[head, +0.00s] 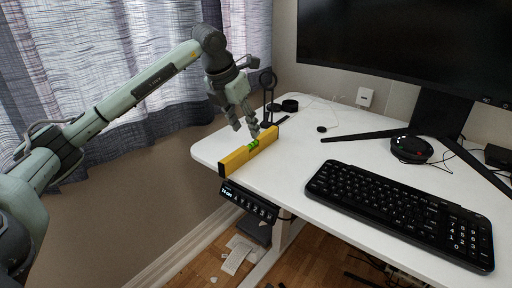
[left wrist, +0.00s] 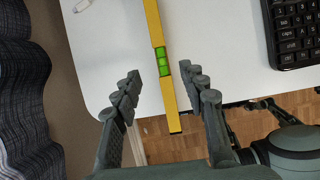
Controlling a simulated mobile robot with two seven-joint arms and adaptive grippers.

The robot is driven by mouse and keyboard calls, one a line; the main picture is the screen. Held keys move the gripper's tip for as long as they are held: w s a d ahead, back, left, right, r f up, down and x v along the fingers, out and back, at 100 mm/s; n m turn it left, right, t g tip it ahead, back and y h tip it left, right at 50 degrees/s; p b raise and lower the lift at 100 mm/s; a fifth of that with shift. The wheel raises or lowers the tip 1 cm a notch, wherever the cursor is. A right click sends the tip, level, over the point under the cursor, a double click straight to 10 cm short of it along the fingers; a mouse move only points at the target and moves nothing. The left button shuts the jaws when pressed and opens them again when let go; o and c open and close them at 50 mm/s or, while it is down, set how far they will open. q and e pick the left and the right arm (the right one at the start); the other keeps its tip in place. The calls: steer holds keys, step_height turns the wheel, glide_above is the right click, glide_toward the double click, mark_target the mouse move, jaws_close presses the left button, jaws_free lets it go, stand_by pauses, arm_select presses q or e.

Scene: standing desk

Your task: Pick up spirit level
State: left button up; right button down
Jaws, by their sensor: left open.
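A yellow spirit level (head: 235,160) with a green vial section lies along the left end of the white desk (head: 290,180), its near end close to the desk's front edge. It also shows in the left wrist view (left wrist: 154,22), running between the fingers. In the left wrist view the left gripper (left wrist: 163,88) has one finger on each side of the level, with gaps between. My right gripper is not clearly in view.
A black keyboard (head: 400,208) lies to the right of the level. A monitor (head: 410,45) stands at the back. A black round stand (head: 267,85) and small items sit behind the level. A curtain (head: 110,60) hangs at left. A control panel (head: 249,202) is under the front edge.

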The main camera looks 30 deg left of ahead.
mark_target(250, 143)
arm_select(q)
steer(key=x, duration=0.2)
steer(key=shift+a+f, duration=0.1)
steer(key=shift+f, duration=0.25)
steer(key=x, duration=0.4)
steer(key=shift+s+d+f+p, duration=0.15)
steer(key=shift+d+p, duration=0.1)
steer(key=shift+p, duration=0.1)
steer(key=shift+f, duration=0.4)
arm_select(e)
steer(key=shift+s+a+f, duration=0.1)
steer(key=shift+f, duration=0.7)
arm_select(q)
steer(key=shift+c, duration=0.4)
jaws_close()
